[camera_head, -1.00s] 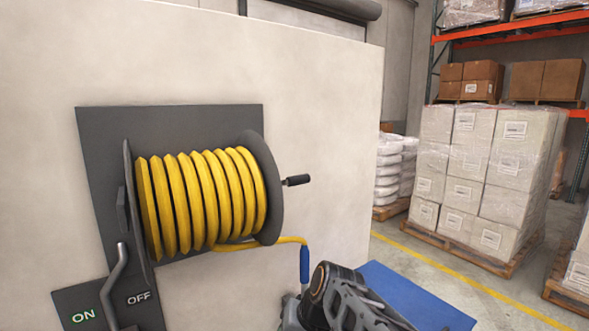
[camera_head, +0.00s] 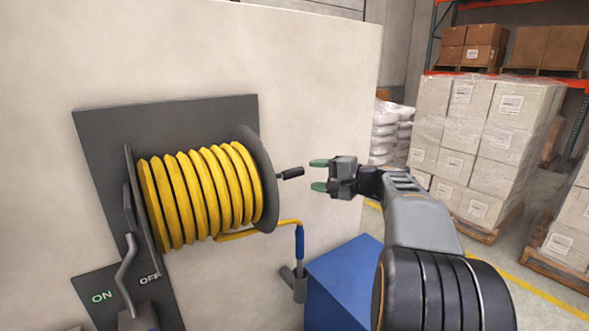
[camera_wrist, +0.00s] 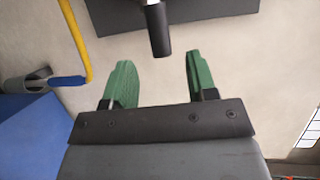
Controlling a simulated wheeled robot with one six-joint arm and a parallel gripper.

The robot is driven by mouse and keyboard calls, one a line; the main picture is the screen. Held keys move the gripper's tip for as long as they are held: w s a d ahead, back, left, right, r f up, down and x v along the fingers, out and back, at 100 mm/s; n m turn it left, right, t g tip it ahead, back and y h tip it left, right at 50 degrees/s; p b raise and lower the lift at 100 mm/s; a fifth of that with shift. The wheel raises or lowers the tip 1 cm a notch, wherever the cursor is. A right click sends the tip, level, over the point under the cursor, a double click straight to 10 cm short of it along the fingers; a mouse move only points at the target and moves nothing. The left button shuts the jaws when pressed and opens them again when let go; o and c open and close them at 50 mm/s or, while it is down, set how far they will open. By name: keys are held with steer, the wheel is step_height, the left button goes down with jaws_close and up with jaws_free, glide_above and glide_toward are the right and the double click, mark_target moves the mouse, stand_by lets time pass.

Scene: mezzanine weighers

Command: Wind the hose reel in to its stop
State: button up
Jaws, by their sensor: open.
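The hose reel (camera_head: 205,195) is mounted on a dark plate on a pale wall, with yellow hose wound around its drum. Its black crank handle (camera_head: 291,173) sticks out from the right flange; in the wrist view the handle (camera_wrist: 159,30) points between my fingers from just beyond their tips. My gripper (camera_head: 319,175) is open, its green fingertips a little right of the handle and apart from it. The hose's free end, with a blue nozzle (camera_head: 299,243), hangs below the reel at a grey holder (camera_head: 295,282).
A lever (camera_head: 124,275) stands by an ON/OFF plate (camera_head: 100,296) at lower left. Wrapped pallets of cartons (camera_head: 483,150) and white sacks (camera_head: 384,135) are at the right, beyond a yellow floor line.

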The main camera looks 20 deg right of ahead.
mark_target(299, 173)
steer(key=p+x, duration=0.1)
steer(key=x, duration=0.6)
steer(key=shift+w+a+p, duration=0.1)
steer(key=shift+w+p, duration=0.1)
steer(key=shift+p, duration=0.2)
jaws_close()
